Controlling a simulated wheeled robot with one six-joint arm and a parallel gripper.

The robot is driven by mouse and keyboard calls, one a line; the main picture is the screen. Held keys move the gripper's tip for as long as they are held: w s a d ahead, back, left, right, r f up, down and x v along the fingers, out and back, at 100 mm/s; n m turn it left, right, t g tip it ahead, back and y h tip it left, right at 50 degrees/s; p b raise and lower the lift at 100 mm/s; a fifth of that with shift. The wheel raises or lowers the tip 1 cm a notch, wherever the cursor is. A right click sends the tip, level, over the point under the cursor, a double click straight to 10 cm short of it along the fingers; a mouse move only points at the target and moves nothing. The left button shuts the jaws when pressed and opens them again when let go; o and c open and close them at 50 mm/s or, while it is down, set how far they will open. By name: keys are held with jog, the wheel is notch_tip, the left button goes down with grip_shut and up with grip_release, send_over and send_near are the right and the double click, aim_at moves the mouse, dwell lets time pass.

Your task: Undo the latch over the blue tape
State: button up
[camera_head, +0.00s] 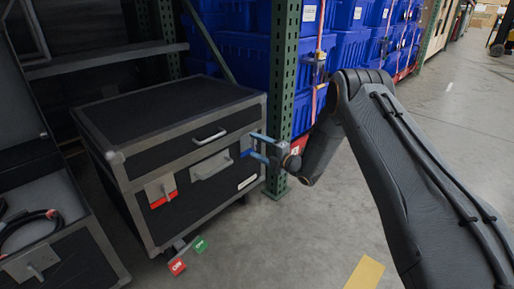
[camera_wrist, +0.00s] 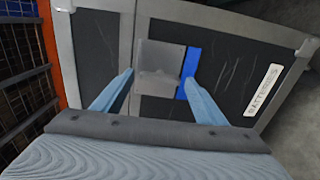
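A black case (camera_head: 150,115) with silver edging stands left of centre in the head view. Its blue-taped latch is at the front's right end, mostly hidden there by my gripper (camera_head: 252,146). In the wrist view the grey latch plate (camera_wrist: 157,66) lies across the lid seam, with blue tape (camera_wrist: 190,64) along its right side. My gripper (camera_wrist: 160,78) is open, one finger on each side of the plate. The right finger overlaps the tape; I cannot tell whether either finger touches the latch. A second latch (camera_head: 158,184) with red tape (camera_head: 164,200) is at the front's left end.
Silver handles (camera_head: 208,136) are on the case front. Red (camera_head: 178,266) and green (camera_head: 201,245) tags lie at its foot. An open case (camera_head: 75,255) with cables stands left. A green rack post (camera_head: 283,90) is close to my gripper. Floor at right is clear.

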jog(key=shift+d, duration=0.15)
jog(key=p+v, duration=0.2)
jog(key=v, duration=0.5)
jog(key=shift+s+d, duration=0.2)
jog(key=shift+d, duration=0.1)
